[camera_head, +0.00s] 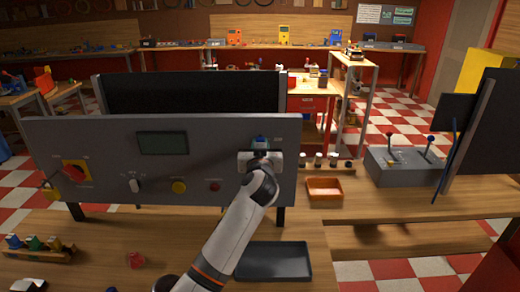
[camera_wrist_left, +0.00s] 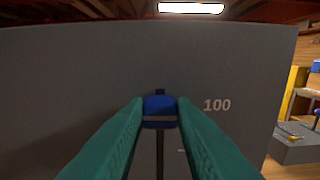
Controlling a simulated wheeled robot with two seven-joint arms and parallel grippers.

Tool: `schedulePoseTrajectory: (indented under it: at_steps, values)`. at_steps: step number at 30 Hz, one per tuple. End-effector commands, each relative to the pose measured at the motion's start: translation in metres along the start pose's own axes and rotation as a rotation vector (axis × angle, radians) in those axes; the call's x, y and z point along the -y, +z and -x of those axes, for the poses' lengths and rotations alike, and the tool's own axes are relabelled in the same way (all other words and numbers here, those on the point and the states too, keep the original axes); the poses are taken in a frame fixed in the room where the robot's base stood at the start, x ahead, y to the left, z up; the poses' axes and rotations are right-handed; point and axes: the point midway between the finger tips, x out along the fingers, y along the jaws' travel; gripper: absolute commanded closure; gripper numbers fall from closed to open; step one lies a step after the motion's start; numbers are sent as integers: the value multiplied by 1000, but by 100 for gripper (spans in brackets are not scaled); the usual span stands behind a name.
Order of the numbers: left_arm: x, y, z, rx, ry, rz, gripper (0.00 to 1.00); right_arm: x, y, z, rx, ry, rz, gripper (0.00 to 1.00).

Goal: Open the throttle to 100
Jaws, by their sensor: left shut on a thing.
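The grey control panel (camera_head: 95,145) stands upright on the bench in front of me. My left gripper (camera_head: 260,156) is at its right part, shut on the blue throttle knob (camera_wrist_left: 160,104). In the left wrist view the teal fingers (camera_wrist_left: 160,118) press on both sides of the knob. The knob sits on a dark vertical slot, about level with the printed 100 mark (camera_wrist_left: 217,105). A short piece of slot shows above the knob and more below it. The rest of the scale is mostly hidden by the fingers. My right gripper is not in view.
The panel also carries a red rotary switch (camera_head: 76,172), a small display (camera_head: 162,143), a selector knob (camera_head: 135,185), a yellow button (camera_head: 179,187) and a red button (camera_head: 214,187). A black tray (camera_head: 274,262), an orange bin (camera_head: 324,188) and a grey lever box (camera_head: 402,168) are nearby.

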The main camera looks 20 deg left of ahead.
Motion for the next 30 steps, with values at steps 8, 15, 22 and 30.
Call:
schedulePoseTrajectory:
  at_steps: [8,15,22,30]
  values:
    - [-1,7,0,13,0,1,57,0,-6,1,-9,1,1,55]
    - [0,4,0,9,0,1,55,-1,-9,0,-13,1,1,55]
    - [0,1,13,8,-1,2,55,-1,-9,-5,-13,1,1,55]
    - [0,-1,65,9,-2,5,55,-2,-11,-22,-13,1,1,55]
